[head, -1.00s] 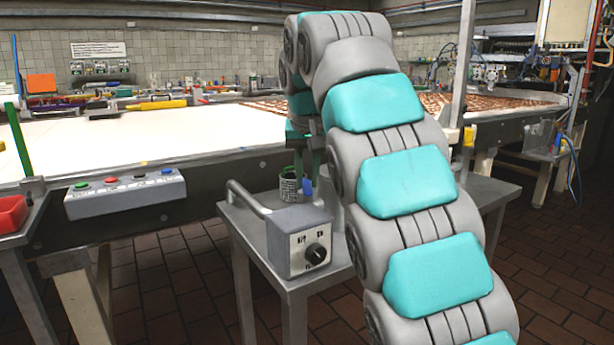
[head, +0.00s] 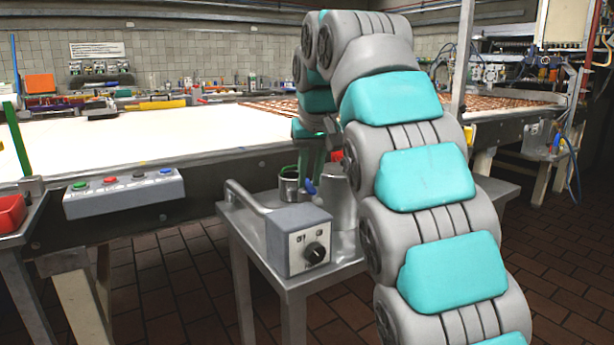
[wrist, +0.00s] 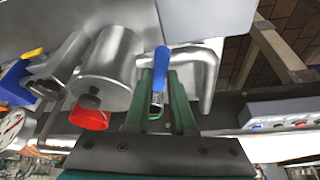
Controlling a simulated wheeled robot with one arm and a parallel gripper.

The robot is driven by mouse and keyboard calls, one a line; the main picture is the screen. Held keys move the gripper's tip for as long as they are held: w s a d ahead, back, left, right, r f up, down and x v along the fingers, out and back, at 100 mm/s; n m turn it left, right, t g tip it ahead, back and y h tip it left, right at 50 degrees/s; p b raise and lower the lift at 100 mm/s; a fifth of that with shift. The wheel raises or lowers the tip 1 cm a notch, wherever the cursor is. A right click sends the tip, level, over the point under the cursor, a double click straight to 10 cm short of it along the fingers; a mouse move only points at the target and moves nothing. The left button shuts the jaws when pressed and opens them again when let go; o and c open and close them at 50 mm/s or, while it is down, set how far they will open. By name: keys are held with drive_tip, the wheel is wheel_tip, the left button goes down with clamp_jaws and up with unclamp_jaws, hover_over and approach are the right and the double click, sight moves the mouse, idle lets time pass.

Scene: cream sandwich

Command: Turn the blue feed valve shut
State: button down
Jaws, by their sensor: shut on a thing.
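The blue feed valve handle (wrist: 160,62) stands out on a metal stem in the wrist view, between the two green fingers of my gripper (wrist: 162,85). My gripper is shut on it. In the head view the blue handle (head: 310,187) is a small patch just below my gripper (head: 313,165), beside a metal cup (head: 289,184). The valve's body is mostly hidden by my fingers and arm.
A grey control box (head: 300,243) with a black knob and a bent pipe handle stands on the small metal table (head: 235,218). A metal cylinder (wrist: 108,70) with a red knob (wrist: 90,118) is left of my fingers. A button box (head: 125,192) hangs at the conveyor's edge.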

drive_tip(key=shift+w+d+n+y, duration=0.15)
drive_tip(key=shift+d+n+y, duration=0.2)
drive_tip(key=shift+n, duration=0.55)
drive_tip(key=shift+w+d+n+y, duration=0.1)
drive_tip(key=shift+d+n+y, duration=0.2)
drive_tip(key=shift+n, duration=0.6)
drive_tip(key=shift+g, duration=0.3)
drive_tip(key=c, duration=0.8)
unclamp_jaws()
drive_tip(key=shift+o, duration=0.2)
